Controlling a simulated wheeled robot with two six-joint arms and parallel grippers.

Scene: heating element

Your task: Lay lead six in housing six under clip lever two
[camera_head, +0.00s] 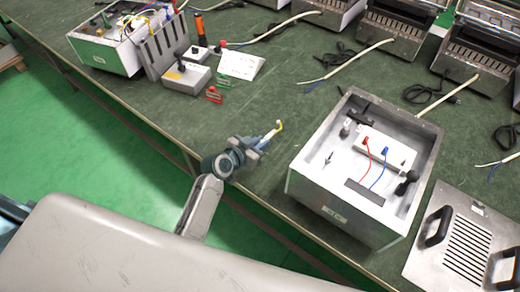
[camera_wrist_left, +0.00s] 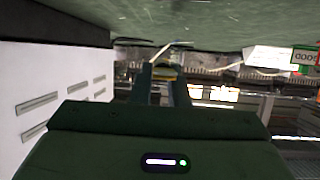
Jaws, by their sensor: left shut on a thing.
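My left gripper (camera_head: 262,143) is shut on a slim lead (camera_head: 276,129) with a pale and yellow end, just left of an open metal housing (camera_head: 302,184). In the left wrist view the fingers (camera_wrist_left: 165,72) close on it, and a pale end (camera_wrist_left: 163,50) sticks out beyond them. The housing holds a white block (camera_head: 378,148) with a red wire (camera_head: 366,158) and a blue wire (camera_head: 380,176), and black parts including a black knob-like lever (camera_head: 406,182). I cannot tell which part is clip lever two, and the housing's label is too small to read. My right gripper is out of view.
A slotted metal cover (camera_head: 466,247) with black handles lies right of the housing. A green-fronted box (camera_head: 104,55), a grey box (camera_head: 187,77) and a white card (camera_head: 240,65) stand at the back left. Pale cables lie behind.

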